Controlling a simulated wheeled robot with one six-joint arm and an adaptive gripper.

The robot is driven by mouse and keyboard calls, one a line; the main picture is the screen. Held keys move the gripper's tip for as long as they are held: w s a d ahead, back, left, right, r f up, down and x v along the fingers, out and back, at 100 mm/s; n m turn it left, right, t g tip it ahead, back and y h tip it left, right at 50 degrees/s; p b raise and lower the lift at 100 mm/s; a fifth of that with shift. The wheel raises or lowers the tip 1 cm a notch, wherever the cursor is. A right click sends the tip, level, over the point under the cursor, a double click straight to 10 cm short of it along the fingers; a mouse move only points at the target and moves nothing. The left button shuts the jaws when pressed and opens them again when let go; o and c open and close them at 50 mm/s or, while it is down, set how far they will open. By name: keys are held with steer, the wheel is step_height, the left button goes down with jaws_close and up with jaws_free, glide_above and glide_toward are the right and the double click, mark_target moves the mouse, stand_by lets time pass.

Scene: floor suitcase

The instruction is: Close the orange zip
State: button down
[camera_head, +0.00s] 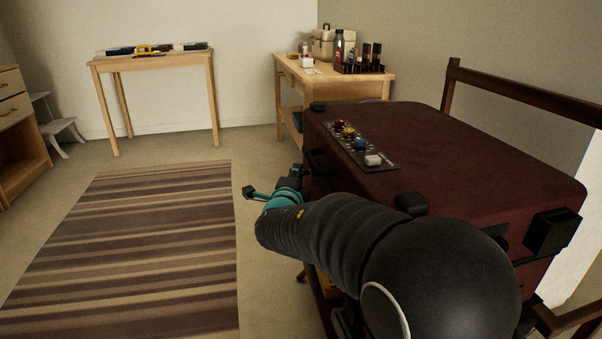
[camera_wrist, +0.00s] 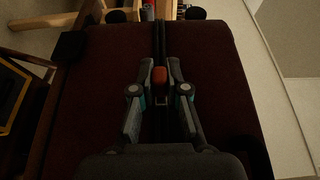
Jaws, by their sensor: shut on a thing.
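The dark red suitcase (camera_head: 450,145) stands raised at the right in the head view. One of its sides fills the middle of the wrist view (camera_wrist: 215,65). A dark zip track (camera_wrist: 160,35) runs up the middle of that side. The orange zip pull (camera_wrist: 160,76) sits on this track, between my fingertips. My gripper (camera_wrist: 160,69) is shut on the orange zip pull, with one finger at each side of it. In the head view my arm reaches along the near left side of the suitcase, and the zip pull is hidden.
A panel with coloured knobs (camera_head: 361,145) lies on the suitcase top. A wooden table with bottles and a case (camera_head: 290,68) stands behind, another wooden table (camera_head: 155,61) at the back left. A striped rug (camera_head: 135,250) leaves open floor to the left. A wooden rail (camera_head: 520,92) is behind the suitcase.

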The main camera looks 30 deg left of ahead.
steer(key=c, duration=1.2)
jaws_free()
steer(key=shift+d, duration=0.1)
steer(key=shift+o, duration=0.2)
steer(key=v, duration=1.2)
